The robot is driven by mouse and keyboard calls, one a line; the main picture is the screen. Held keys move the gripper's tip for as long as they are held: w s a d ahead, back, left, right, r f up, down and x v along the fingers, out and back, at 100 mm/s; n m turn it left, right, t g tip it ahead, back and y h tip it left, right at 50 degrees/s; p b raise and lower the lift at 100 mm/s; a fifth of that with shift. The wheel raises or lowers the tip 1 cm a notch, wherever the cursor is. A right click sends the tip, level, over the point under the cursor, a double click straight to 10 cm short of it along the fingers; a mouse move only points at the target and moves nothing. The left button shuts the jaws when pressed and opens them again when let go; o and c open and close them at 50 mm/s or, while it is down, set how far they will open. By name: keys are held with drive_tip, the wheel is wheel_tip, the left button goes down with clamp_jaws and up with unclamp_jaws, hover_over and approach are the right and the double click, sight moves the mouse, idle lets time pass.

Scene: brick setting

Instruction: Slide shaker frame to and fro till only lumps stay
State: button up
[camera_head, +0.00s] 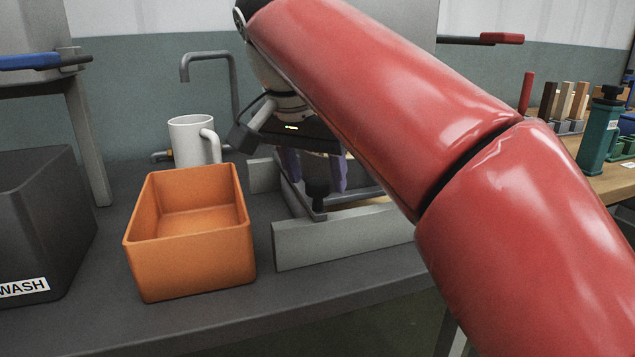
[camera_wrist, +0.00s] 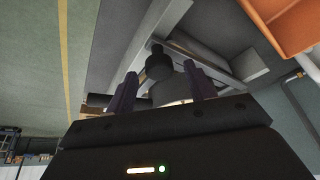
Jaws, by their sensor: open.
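The shaker frame (camera_head: 297,196) is a grey frame between pale rails (camera_head: 345,236) on the bench, largely hidden behind my arm. A black knob (camera_head: 318,190) stands upright at its near corner, and the knob also shows in the wrist view (camera_wrist: 158,64). My gripper (camera_head: 317,178) is open, with its purple fingers pointing down on either side of the knob. In the wrist view my gripper (camera_wrist: 160,72) has a gap between each finger and the knob. The sieve contents are hidden, so I cannot tell whether lumps or fines lie there.
An orange bin (camera_head: 190,240) stands left of the rails, near the bench's front edge. A white mug-like vessel (camera_head: 193,142) and a bent grey pipe (camera_head: 234,85) stand behind it. A black box marked WASH (camera_head: 35,225) is far left. A wooden bench (camera_head: 612,182) with tools is at right.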

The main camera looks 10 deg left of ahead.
drive_tip(key=shift+w+f, duration=0.15)
drive_tip(key=shift+f, duration=0.25)
clamp_jaws()
drive_tip(key=w+d, duration=0.1)
drive_tip(key=d, duration=0.1)
drive_tip(key=w+d, duration=0.1)
drive_tip(key=w+d+p, duration=0.1)
drive_tip(key=d, duration=0.1)
drive_tip(key=shift+w+d, duration=0.2)
drive_tip(key=shift+d, duration=0.15)
unclamp_jaws()
drive_tip(key=shift+r, duration=0.1)
